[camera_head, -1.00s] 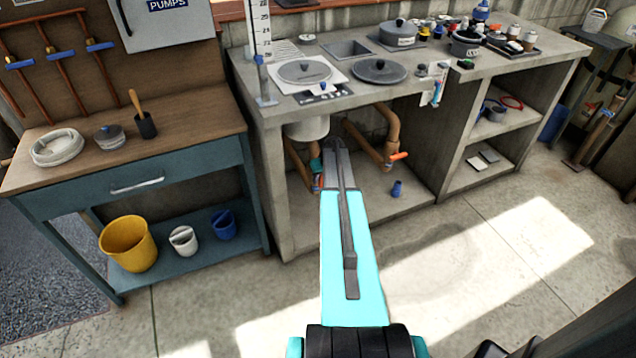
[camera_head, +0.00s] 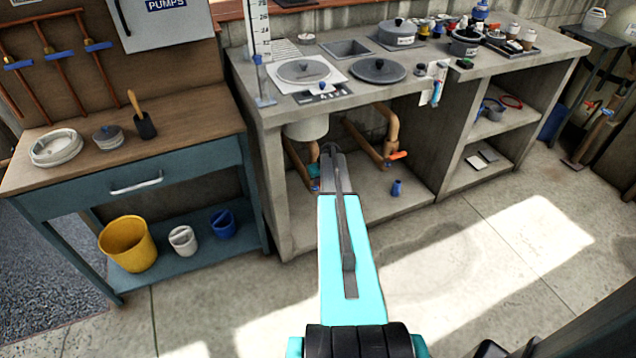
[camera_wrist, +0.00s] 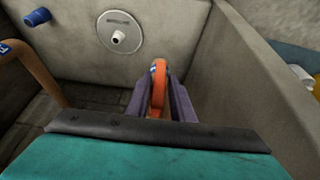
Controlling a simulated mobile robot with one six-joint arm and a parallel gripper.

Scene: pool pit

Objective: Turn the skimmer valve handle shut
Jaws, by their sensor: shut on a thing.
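An orange valve handle (camera_wrist: 158,85) with a small blue mark stands between the two fingers of my gripper (camera_wrist: 157,98) in the wrist view. The gripper is shut on it. The held handle is hidden there behind my arm. A second orange handle (camera_head: 398,155) on the right pipe (camera_head: 383,125) is in plain view, apart from the gripper. I cannot read any name on the held handle.
The concrete counter (camera_head: 280,122) overhangs the bay, and a side wall (camera_wrist: 255,75) runs close on the right in the wrist view. A blue fitting (camera_head: 397,188) stands on the bay floor. A round grey plate (camera_wrist: 119,34) is on the surface beyond. The floor in front is clear.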

